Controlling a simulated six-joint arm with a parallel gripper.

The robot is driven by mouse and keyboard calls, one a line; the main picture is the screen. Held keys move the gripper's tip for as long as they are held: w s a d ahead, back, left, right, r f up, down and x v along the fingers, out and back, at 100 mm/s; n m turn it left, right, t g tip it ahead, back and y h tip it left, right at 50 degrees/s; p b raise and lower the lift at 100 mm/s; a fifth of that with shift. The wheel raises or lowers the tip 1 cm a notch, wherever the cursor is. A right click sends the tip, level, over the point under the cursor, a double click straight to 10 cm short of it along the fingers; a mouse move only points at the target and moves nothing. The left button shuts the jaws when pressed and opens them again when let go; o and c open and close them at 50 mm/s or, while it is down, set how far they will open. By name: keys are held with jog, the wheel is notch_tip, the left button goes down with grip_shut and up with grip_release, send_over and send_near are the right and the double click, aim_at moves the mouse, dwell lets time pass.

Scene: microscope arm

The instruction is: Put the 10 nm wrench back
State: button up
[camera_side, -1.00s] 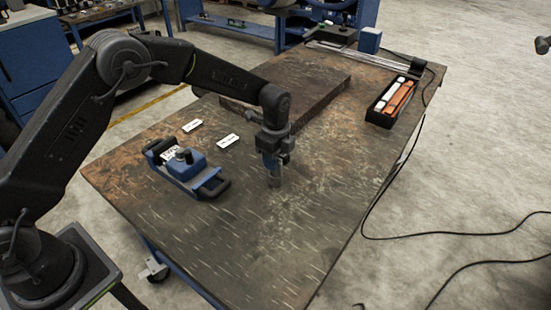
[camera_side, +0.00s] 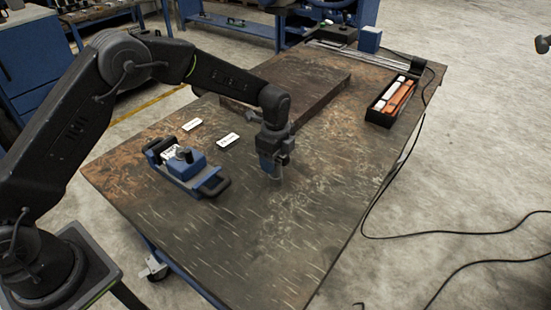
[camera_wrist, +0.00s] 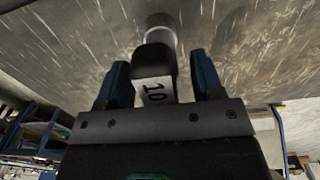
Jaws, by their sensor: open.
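My gripper (camera_side: 270,172) is low over the middle of the table, pointing down. In the wrist view its two blue fingers (camera_wrist: 162,80) are apart. Between them is the 10 nm wrench (camera_wrist: 153,58), a black end with a white label reading "10". A gap shows beside each finger. A grey round part of it reaches the tabletop in the wrist view. In the side view only a small grey piece shows under the fingers; the rest is hidden by the gripper.
A blue device with black handles (camera_side: 187,165) lies left of my gripper. A black tray (camera_side: 378,119) with white and orange items is at the right edge. A raised dark plate (camera_side: 310,88) is behind. The front table is clear.

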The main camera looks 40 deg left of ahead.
notch_tip(320, 180, up, 12)
jog(key=shift+f, duration=0.1)
jog(key=s+a+r+n+t, duration=0.1)
jog(key=s+a+r+n, duration=0.25)
jog(key=s+r, duration=0.35)
jog(key=s+a+r+n+t, duration=0.2)
jog(key=s+r+n, duration=0.3)
jog(key=s+r, duration=0.15)
jog(key=s+a+f+n+t, duration=0.1)
jog(key=s+n, duration=0.3)
jog(key=s, duration=0.5)
jog(key=s+a+f+n+t, duration=0.1)
jog(key=s+n, duration=0.4)
jog(key=s, duration=0.4)
jog(key=shift+a+f+t, duration=0.2)
jog(key=shift+a+t, duration=0.1)
jog(key=shift+a, duration=0.05)
jog(key=shift+s+n, duration=0.1)
jog(key=shift+n, duration=0.15)
